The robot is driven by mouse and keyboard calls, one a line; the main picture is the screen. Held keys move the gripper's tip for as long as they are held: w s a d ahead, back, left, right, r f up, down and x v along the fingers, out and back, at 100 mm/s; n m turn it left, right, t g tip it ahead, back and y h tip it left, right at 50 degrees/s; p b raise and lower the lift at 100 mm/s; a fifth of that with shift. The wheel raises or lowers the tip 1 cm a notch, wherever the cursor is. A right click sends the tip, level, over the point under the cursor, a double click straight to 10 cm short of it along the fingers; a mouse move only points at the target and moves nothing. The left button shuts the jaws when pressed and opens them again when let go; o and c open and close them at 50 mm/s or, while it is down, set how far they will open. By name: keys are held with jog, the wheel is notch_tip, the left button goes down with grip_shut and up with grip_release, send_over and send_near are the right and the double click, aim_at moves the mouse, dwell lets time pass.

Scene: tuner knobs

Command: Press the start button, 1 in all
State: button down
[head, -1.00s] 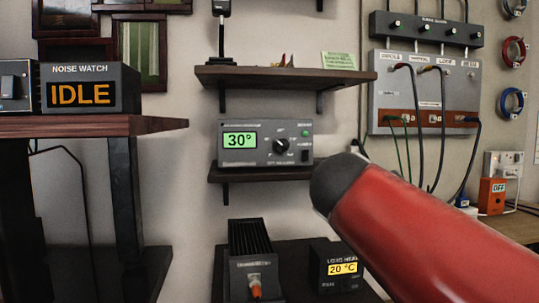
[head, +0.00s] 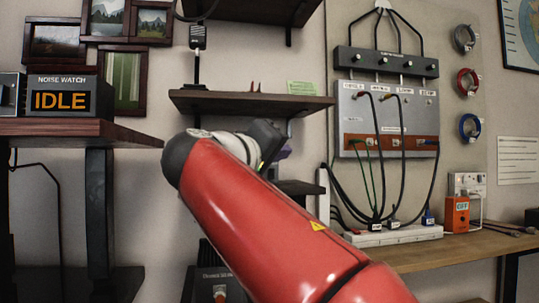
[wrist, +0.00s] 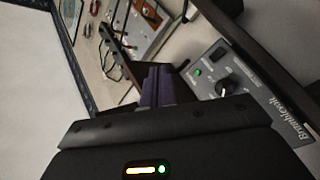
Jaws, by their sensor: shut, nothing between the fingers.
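A grey instrument (wrist: 262,118) with a round black knob (wrist: 225,88) shows at the right of the wrist view, tilted in the picture. A small green button (wrist: 197,73) sits on its face near the edge closest to my fingers. Its label is too small to read. My gripper (wrist: 158,84) has purple fingers, shut and empty; they are left of the green button, apart from it in the picture.
A dark upper shelf (head: 250,104) is just above my wrist. A patch panel (head: 385,120) with hanging cables is on the wall to the right. The noise watch box (head: 70,97) stands on a left shelf (head: 80,133) and reads IDLE.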

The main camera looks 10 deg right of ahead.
jog(key=w+p, duration=0.4)
jog(key=w, duration=0.4)
jog(key=shift+w, duration=0.35)
jog(key=shift+w, duration=0.1)
dwell(1.7)
jog(key=shift+w+p, duration=0.3)
jog(key=shift+w, duration=0.05)
jog(key=shift+w, duration=0.3)
dwell(0.5)
dwell(0.3)
jog(key=shift+s+b, duration=0.35)
jog(key=shift+s, duration=0.4)
